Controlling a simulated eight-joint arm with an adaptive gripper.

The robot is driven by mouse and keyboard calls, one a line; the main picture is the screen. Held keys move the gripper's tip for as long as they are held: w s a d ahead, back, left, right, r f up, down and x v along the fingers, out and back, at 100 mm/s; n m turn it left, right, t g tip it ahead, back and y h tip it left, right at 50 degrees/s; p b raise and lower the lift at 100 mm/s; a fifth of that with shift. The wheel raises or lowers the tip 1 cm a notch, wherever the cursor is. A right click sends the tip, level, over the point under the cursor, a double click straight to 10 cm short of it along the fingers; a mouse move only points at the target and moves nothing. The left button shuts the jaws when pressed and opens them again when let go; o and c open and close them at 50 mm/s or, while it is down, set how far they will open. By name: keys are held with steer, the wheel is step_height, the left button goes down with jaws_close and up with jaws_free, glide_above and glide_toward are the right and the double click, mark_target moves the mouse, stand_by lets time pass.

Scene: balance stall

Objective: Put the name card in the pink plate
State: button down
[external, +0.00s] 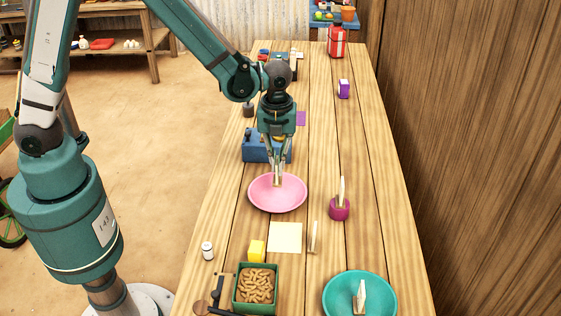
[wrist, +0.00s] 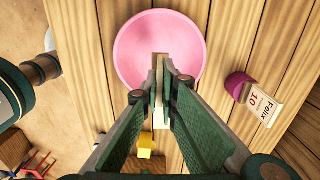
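The pink plate (external: 262,200) lies in the middle of the wooden table; it also shows at the top of the wrist view (wrist: 135,45). My gripper (external: 277,180) points down over the plate. Its fingers are closed on a thin cream and tan piece (wrist: 159,62), which looks like a name card seen edge-on. The piece is over the plate's near part in the wrist view; I cannot tell whether it touches the plate. Its face and writing are hidden.
Right of the plate, a card reading "Felix 10" (wrist: 262,103) stands in a purple holder (external: 339,210). A cream sheet (external: 285,238), a yellow block (external: 257,251) and a green box (external: 256,286) are nearer. A teal plate (external: 337,295) bears another card. A blue box (external: 258,147) stands behind.

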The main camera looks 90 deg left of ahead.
mark_target(277, 177)
steer(key=shift+f+b, duration=1.15)
steer(key=shift+f, duration=1.8)
steer(key=c, duration=2.6)
jaws_free()
steer(key=shift+r+p, duration=1.45)
steer(key=shift+r, duration=2.1)
